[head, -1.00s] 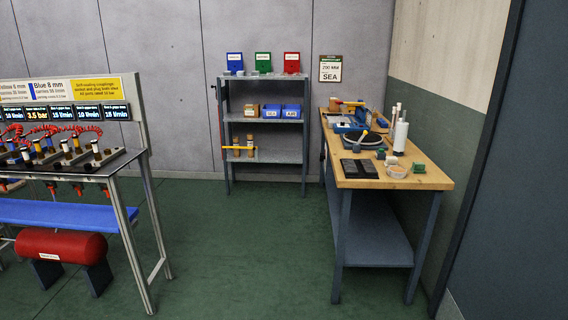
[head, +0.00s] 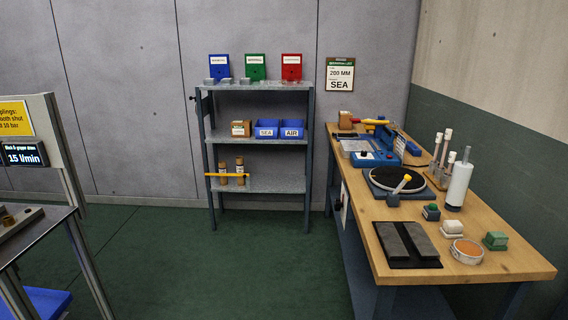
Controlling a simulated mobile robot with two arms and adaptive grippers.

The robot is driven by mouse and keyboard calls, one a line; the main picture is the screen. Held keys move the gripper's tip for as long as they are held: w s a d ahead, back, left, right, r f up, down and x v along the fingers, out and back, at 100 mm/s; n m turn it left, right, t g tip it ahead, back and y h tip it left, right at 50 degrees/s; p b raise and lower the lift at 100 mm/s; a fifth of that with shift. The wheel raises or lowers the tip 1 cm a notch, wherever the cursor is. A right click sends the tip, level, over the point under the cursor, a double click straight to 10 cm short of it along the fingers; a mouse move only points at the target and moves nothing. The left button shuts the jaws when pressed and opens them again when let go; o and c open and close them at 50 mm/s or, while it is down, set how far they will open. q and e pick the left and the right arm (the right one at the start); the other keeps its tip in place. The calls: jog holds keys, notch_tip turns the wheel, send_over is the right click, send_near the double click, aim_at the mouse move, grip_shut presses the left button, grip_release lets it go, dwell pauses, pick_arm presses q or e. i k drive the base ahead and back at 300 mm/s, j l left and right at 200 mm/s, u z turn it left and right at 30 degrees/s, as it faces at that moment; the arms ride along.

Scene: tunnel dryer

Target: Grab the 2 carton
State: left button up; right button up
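A small brown carton (head: 241,128) stands on the middle shelf of the grey rack, left of two blue bins. I cannot tell from the view which cartons the task means. Neither of my grippers is in the head view.
The grey rack (head: 259,185) stands against the back wall, its lower shelf bearing two brown cylinders behind a yellow bar (head: 227,175). The wooden bench (head: 480,265) on the right holds a blue machine (head: 375,158) and a round black turntable (head: 397,179). Green floor (head: 210,270) is clear between.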

aim_at(343, 122)
jog(key=i, duration=1.95)
jog(key=i+j+z, duration=0.1)
jog(key=i+z, duration=0.3)
jog(key=i, duration=0.15)
jog(key=i+j+z, duration=0.3)
jog(key=i+z, duration=0.15)
jog(key=i+j+z, duration=0.4)
jog(key=i+j, duration=0.1)
jog(key=i, duration=0.05)
